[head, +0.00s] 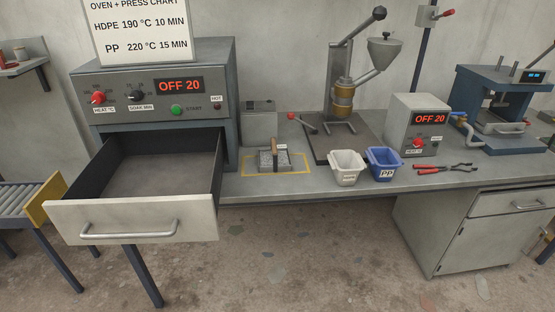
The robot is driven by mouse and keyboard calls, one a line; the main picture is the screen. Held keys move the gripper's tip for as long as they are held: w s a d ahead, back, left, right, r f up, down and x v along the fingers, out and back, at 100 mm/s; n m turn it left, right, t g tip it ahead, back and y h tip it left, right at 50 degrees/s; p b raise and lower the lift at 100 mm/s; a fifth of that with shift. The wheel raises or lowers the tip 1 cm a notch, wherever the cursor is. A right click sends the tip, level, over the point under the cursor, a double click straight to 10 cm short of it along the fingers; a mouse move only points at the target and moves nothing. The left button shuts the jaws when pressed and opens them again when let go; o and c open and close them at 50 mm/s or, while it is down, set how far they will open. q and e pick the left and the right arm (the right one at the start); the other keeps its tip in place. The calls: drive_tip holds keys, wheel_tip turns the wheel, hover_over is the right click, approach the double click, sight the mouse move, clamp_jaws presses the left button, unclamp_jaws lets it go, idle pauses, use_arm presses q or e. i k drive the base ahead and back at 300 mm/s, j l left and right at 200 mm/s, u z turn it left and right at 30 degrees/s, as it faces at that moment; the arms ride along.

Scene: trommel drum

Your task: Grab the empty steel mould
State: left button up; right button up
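The steel mould (274,160) appears to be the small grey block with an upright brown handle and a small white tag. It sits on the grey bench inside a yellow outlined rectangle (243,174), right of the oven. Whether it is empty cannot be told at this size. Neither of my grippers shows in the head view.
The oven (155,85) reads OFF 20, and its empty drawer (135,220) is pulled out on the left. A white bin (347,168) and a blue PP bin (384,163) stand right of the mould. A lever press (344,100) stands behind. Red-handled tongs (445,168) lie farther right.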

sight(276, 158)
drive_tip(key=u, duration=1.1)
drive_tip(key=i+l, duration=0.3)
drive_tip(key=i+l+u, duration=0.1)
drive_tip(key=i+l, duration=0.2)
drive_tip(key=l, duration=0.2)
